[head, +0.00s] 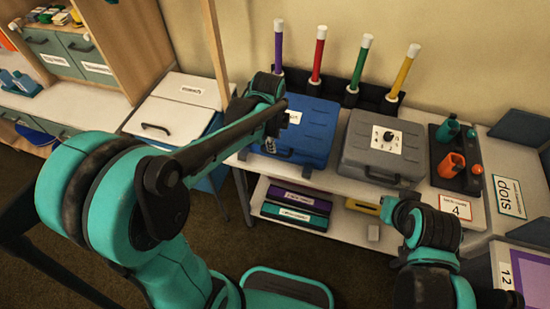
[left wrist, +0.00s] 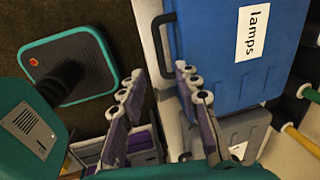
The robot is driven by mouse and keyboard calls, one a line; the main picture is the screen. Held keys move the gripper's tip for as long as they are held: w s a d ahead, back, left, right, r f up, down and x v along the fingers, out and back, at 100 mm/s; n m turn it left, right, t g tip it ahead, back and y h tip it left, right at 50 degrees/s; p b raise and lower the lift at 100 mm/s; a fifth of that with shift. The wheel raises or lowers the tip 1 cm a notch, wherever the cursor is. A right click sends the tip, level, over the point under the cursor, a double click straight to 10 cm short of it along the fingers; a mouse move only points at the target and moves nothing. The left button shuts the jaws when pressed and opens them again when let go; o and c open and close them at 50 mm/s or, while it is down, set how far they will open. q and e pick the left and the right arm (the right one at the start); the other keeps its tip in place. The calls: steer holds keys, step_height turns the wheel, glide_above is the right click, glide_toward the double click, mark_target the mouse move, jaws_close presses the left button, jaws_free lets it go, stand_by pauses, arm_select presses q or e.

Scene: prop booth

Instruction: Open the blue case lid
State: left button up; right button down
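The blue case (head: 308,136) stands on the white bench with its lid down. It has a dark front handle and a white label; in the left wrist view the case (left wrist: 212,55) shows the label "lamps" (left wrist: 252,32) and the handle (left wrist: 166,45). My left gripper (head: 270,141) is over the case's front left part, and the arm hides that corner. In the left wrist view my left gripper (left wrist: 160,90) is open, its fingers wide apart with nothing between them. The handle lies just beyond the fingertips. Of my right arm only links show; its gripper is not visible.
A grey case (head: 375,155) with a dial label stands right of the blue case. Behind are upright rods in a black rack (head: 340,93). A white lidded box (head: 172,120) and a wooden post stand to the left. Boxes lie on the shelf below.

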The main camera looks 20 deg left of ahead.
arm_select(q)
steer(key=f+b, duration=0.1)
steer(key=f, duration=0.1)
steer(key=w+f+b, duration=0.1)
steer(key=f, duration=0.2)
steer(key=f+b, duration=0.1)
steer(key=f, duration=0.1)
steer(key=shift+w+f, duration=0.3)
steer(key=shift+f, duration=0.1)
jaws_close()
